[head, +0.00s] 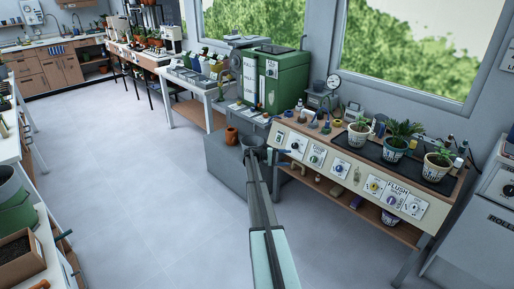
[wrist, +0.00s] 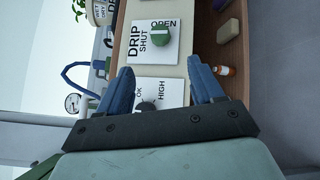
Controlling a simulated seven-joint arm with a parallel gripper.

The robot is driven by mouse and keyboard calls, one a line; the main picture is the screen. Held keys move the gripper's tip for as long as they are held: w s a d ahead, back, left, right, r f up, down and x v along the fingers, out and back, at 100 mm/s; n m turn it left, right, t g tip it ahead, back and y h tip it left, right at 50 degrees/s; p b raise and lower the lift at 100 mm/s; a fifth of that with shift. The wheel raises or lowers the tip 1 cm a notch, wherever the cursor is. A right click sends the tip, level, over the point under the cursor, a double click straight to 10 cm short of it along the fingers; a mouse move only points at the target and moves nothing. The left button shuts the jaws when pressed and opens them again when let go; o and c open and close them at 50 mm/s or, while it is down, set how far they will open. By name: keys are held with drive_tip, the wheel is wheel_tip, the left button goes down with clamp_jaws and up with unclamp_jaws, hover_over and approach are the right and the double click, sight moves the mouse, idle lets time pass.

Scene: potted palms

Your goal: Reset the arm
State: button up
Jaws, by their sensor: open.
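My gripper (wrist: 158,66) shows in the wrist view with two blue fingers spread apart and nothing between them. It faces the front of the bench. Past the fingertips is a white plate marked DRIP, OPEN and SHUT with a green knob (wrist: 160,37). Between the fingers is a white plate with a dark knob (wrist: 146,106), marked HIGH and apparently OK; the fingers partly hide it. I cannot tell whether a finger touches a plate. In the head view my arm reaches from the bottom middle towards the bench's left end; the fingers are not clear there.
The wooden bench (head: 345,205) carries several control plates and potted palms (head: 396,142) on a black tray. A green machine (head: 275,85) stands behind its left end. A terracotta pot (head: 231,136) sits on a low grey block (head: 222,165). The floor (head: 130,190) at left is clear.

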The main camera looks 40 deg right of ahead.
drive_tip(key=s+a+f+t+y, duration=0.3)
drive_tip(key=s+a+f, duration=0.1)
drive_tip(key=a+f, duration=0.25)
drive_tip(key=s+a+f+t+y, duration=0.3)
drive_tip(key=s+a+f+t, duration=0.15)
drive_tip(key=a, duration=0.25)
drive_tip(key=s+a+f+t+y, duration=0.1)
drive_tip(key=s+a+f, duration=0.2)
drive_tip(key=a, duration=0.6)
drive_tip(key=s+a+f+y, duration=0.2)
drive_tip(key=s+a+f, duration=0.2)
drive_tip(key=a, duration=0.5)
drive_tip(key=s+a+f+t+y, duration=0.1)
drive_tip(key=s+a+f, duration=0.2)
drive_tip(key=a, duration=0.7)
drive_tip(key=s+a+f+n+g+y, duration=0.1)
drive_tip(key=s+a+n+g, duration=0.1)
drive_tip(key=s+a, duration=1.3)
drive_tip(key=s+a+f+n+g+y, duration=0.1)
drive_tip(key=s+a+n, duration=0.2)
drive_tip(key=s+a, duration=1.3)
drive_tip(key=a, duration=0.7)
drive_tip(key=shift+s+a+f+g, duration=0.15)
drive_tip(key=shift+g, duration=0.2)
